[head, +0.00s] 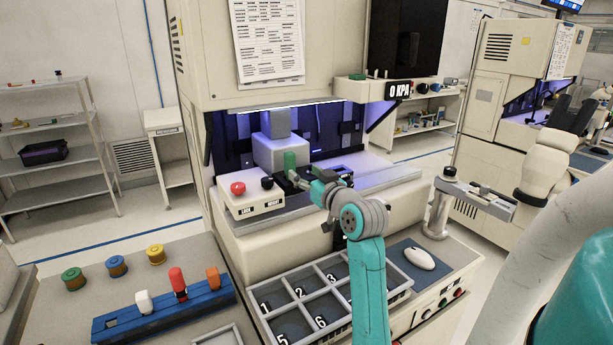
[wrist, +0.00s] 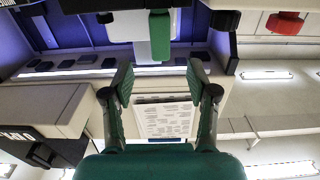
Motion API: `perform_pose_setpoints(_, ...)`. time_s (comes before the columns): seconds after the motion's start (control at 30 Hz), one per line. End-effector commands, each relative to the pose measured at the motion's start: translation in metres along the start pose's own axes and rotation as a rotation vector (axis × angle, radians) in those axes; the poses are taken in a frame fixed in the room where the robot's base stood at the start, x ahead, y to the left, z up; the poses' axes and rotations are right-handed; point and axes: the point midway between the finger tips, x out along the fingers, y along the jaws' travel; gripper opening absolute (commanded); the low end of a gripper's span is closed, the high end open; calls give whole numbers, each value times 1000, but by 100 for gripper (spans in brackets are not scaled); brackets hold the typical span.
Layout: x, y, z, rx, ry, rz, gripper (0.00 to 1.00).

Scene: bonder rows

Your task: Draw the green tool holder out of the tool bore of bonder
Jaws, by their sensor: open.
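The green tool holder (head: 290,161) stands upright under the bonder's white head (head: 280,150), in the lit work bay. In the wrist view the green tool holder (wrist: 159,36) hangs down in the picture against the white block, centred between my fingers but beyond their tips. My gripper (head: 292,178) is just in front of and below the holder in the head view. In the wrist view my gripper (wrist: 159,75) is open, with nothing between its fingers. The tool bore itself is hidden.
A control box with a red knob (head: 238,188) and a black knob (head: 267,183) sits left of my gripper. The display (head: 400,90) reads 0 KPA. A numbered tray (head: 262,300), a blue rack (head: 110,332) with several tools and a mouse (head: 420,258) lie in front.

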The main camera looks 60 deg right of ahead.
Motion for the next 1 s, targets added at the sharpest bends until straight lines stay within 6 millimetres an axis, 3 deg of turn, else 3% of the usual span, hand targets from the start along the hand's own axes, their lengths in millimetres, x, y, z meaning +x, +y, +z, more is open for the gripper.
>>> perform_pose_setpoints(0.6, 77, -1, 0, 0, -1, -1, 58)
perform_pose_setpoints(1.0, 94, 0, 1, 0, -1, 0, 58)
